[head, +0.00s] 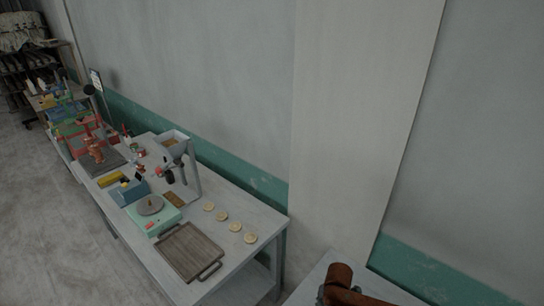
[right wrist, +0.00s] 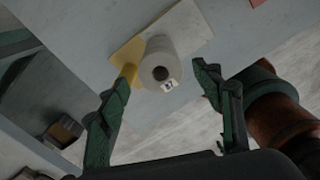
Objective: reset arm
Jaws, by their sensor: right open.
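My right gripper (right wrist: 165,72) shows in the right wrist view with its two green fingers spread wide. It is open, and nothing is held between the fingers. A white roll (right wrist: 162,66) with a dark core and a small tag lies beyond the fingertips, seen end-on. The roll appears apart from both fingers, though the exact distance is hard to judge. My left gripper shows in neither view. No gripper can be made out in the head view.
In the head view a long table holds a brown tray (head: 190,251), a green scale (head: 154,215), a grey hopper device (head: 176,143) and several pale discs. Another tabletop (head: 313,279) stands at the bottom right. A yellow sheet (right wrist: 127,53) lies by the roll.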

